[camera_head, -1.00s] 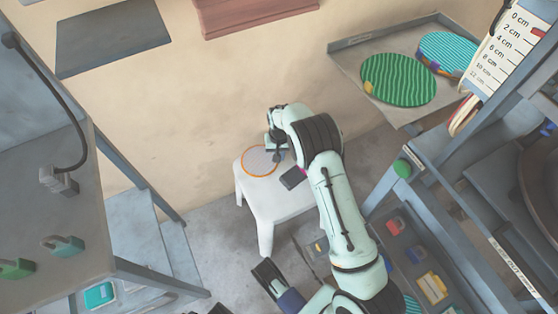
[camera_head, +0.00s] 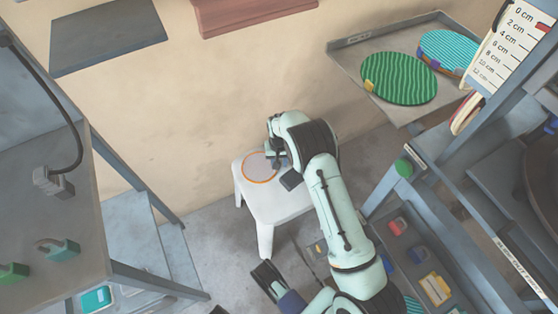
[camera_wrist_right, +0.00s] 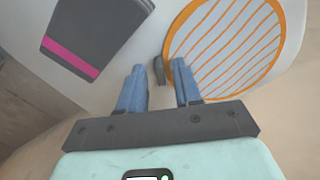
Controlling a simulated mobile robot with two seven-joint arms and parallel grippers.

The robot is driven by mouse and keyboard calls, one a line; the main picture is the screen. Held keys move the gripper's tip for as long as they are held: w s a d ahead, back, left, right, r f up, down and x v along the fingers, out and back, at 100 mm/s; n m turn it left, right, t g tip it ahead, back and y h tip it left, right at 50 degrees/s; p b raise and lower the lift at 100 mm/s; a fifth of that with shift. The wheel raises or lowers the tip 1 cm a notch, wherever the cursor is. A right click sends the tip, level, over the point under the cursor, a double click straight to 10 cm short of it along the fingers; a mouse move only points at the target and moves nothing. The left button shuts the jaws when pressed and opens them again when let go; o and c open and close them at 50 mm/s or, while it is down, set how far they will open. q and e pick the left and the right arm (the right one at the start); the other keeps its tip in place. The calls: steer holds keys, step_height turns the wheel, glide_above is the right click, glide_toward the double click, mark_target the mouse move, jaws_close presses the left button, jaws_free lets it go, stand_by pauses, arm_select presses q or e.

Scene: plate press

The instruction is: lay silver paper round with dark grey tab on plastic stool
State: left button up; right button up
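The silver paper round (camera_head: 260,168), pale with an orange rim, lies on the white plastic stool (camera_head: 280,208), near its far left edge. In the right wrist view the round (camera_wrist_right: 225,45) shows orange stripes and appears flat on the stool top. Its small dark grey tab (camera_wrist_right: 159,70) stands up between my right fingers. My right gripper (camera_wrist_right: 159,90) is open, its two blue fingers apart on either side of the tab, with visible gaps. In the head view the gripper's tips are small beside the round. Dark parts at the bottom may be my left gripper; its fingers are unclear.
A dark grey block with a pink band (camera_wrist_right: 95,35) is on the stool beside the round. A tray (camera_head: 350,50) with green and turquoise discs is at the back right. A grey bench (camera_head: 50,210) stands left, a blue-grey frame (camera_head: 405,185) right.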

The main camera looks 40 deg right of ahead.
arm_select(q)
steer(key=shift+r, duration=0.1)
arm_select(e)
steer(key=shift+r, duration=0.35)
step_height(320, 180, up, 7)
steer(key=shift+r+p, duration=0.1)
steer(key=shift+p, duration=0.95)
arm_select(q)
steer(key=shift+t, duration=0.3)
steer(key=shift+w+d+r+p, duration=0.15)
steer(key=shift+d+r, duration=0.15)
steer(key=shift+r, duration=0.4)
steer(key=shift+w+d+r+p, duration=0.15)
steer(key=shift+d+r, duration=0.1)
steer(key=shift+r, duration=0.5)
steer(key=shift+d+r+p, duration=0.15)
steer(key=shift+d+r, duration=0.15)
steer(key=shift+r, duration=0.4)
arm_select(e)
steer(key=shift+r, duration=2.2)
arm_select(q)
steer(key=shift+h, duration=0.3)
